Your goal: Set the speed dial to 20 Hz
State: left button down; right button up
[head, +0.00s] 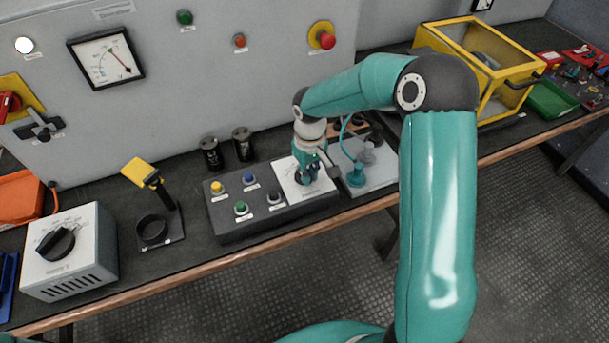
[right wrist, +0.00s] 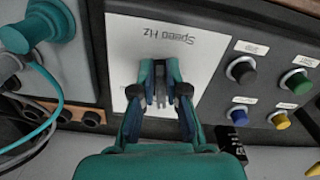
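The speed dial is on the white panel (head: 291,176) at the right end of a dark control box (head: 262,223) on the bench. My right gripper (head: 307,180) reaches down over it. In the right wrist view the panel, lettered "Speed Hz" upside down, also shows (right wrist: 190,62). There the two fingers of my right gripper (right wrist: 160,78) are close together, one on each side of the small dark-grey dial (right wrist: 160,92). The fingers hide most of the dial, its pointer and its scale, so its setting cannot be read. My left gripper is not in view.
Several coloured push buttons (head: 241,207) sit left of the panel. A grey plate with teal plugs (head: 356,178) and a cable stands close on the right. Black cylinders (head: 243,145) stand behind. A grey box with a black knob (head: 72,255) is at far left.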

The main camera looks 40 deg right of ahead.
jog(key=o, duration=0.4)
jog(key=shift+w, duration=0.35)
jog(key=shift+s, duration=0.1)
jog(key=shift+r, duration=0.15)
notch_tip(320, 180, up, 12)
jog(key=shift+f, duration=0.15)
